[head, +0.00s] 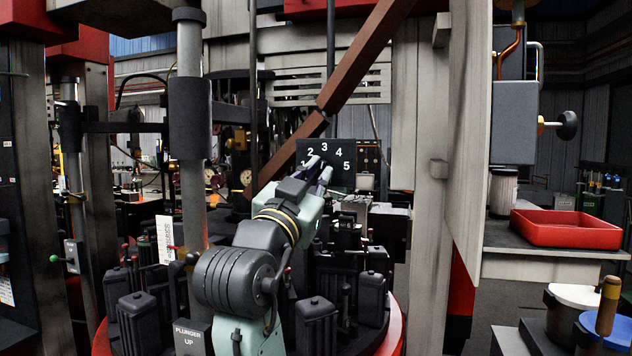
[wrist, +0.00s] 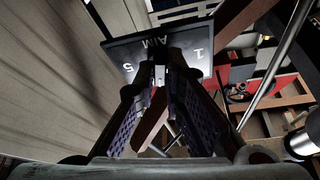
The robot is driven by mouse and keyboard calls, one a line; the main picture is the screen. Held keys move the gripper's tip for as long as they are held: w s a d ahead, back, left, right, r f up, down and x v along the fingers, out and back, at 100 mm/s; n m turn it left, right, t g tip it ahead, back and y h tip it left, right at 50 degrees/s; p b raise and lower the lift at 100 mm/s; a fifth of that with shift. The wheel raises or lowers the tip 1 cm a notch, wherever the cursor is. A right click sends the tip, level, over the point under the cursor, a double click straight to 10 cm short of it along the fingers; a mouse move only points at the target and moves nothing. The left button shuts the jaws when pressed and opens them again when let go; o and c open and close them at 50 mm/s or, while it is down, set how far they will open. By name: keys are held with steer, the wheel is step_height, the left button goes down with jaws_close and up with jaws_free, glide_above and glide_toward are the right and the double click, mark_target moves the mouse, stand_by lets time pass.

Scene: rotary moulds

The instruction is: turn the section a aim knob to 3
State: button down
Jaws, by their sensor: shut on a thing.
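The aim dial plate (head: 341,157) is a dark panel with white numbers 1 to 5 in an arc, 3 at the top. The 1 is partly covered by my gripper. In the wrist view the plate (wrist: 188,42) appears upside down, with AIM, 1 and 5 readable. My gripper (head: 322,168) is in front of the plate's lower middle. In the wrist view its fingers (wrist: 160,76) converge at the plate, shut on the aim knob. The knob is almost wholly hidden by the fingers; I cannot tell which number it points to.
A brown diagonal beam (head: 364,56) passes just above and behind the plate. A grey post (head: 428,190) stands to the right, and a metal column (head: 190,130) to the left. Dark mould blocks (head: 316,322) crowd below my arm. A red tray (head: 566,228) lies on the right bench.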

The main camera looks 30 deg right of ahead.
steer(key=shift+s+d+n+t+y, duration=0.1)
steer(key=shift+n+t+y, duration=0.7)
steer(key=shift+n, duration=1.1)
steer(key=shift+n+t, duration=0.3)
steer(key=shift+n, duration=0.1)
steer(key=c, duration=1.7)
jaws_free()
steer(key=v, duration=1.2)
